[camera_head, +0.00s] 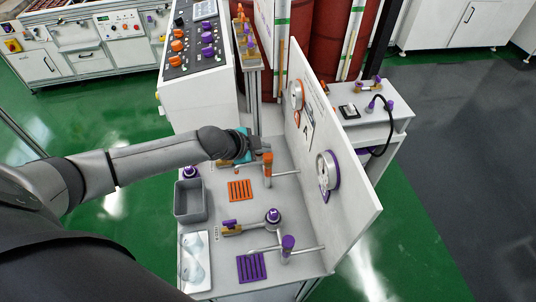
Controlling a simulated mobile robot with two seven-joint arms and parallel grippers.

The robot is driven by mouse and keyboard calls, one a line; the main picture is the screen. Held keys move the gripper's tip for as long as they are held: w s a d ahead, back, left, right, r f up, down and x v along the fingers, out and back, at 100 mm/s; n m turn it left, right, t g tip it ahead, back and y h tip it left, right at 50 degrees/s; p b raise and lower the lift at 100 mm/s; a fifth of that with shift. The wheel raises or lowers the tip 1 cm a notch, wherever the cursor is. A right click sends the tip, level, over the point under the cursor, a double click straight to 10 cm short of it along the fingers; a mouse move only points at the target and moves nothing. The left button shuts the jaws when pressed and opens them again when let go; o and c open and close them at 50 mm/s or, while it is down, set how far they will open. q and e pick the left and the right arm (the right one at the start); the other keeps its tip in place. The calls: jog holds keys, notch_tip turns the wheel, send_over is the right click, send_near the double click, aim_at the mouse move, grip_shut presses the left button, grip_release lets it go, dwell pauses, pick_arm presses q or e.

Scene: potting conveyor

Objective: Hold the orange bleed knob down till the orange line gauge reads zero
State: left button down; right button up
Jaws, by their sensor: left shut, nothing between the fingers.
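An orange-capped upright knob (267,159) stands on the grey bench, with a thin metal rod running right from it to the white panel. My left gripper (247,152) is shut and empty, just left of this knob. I cannot tell whether it touches anything. It hides part of the orange line's fittings, and a bit of orange (222,163) shows below it. The orange-rimmed gauge (297,95) is on the upright panel, seen at a steep angle; its needle cannot be read. My right gripper is not in view.
The white panel (347,150) stands along the bench's right side. A purple-rimmed gauge (328,171), a purple-handled valve (230,223) and a purple-capped knob (288,242) are nearer. A grey bin (190,201) is at the left edge. Orange (240,190) and purple (251,267) slotted plates lie flat.

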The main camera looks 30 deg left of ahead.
aim_at(264, 157)
pick_arm(q)
jog(key=shift+f, duration=0.1)
dwell(0.6)
jog(key=shift+f, duration=0.35)
jog(key=shift+f+b, duration=0.45)
jog(key=shift+f, duration=0.2)
dwell(1.9)
jog(key=shift+r, duration=0.15)
dwell(0.8)
jog(key=shift+r+p, duration=0.9)
jog(key=shift+p, duration=0.2)
jog(key=shift+r, duration=0.1)
notch_tip(264, 157, up, 5)
jog(key=p, duration=0.5)
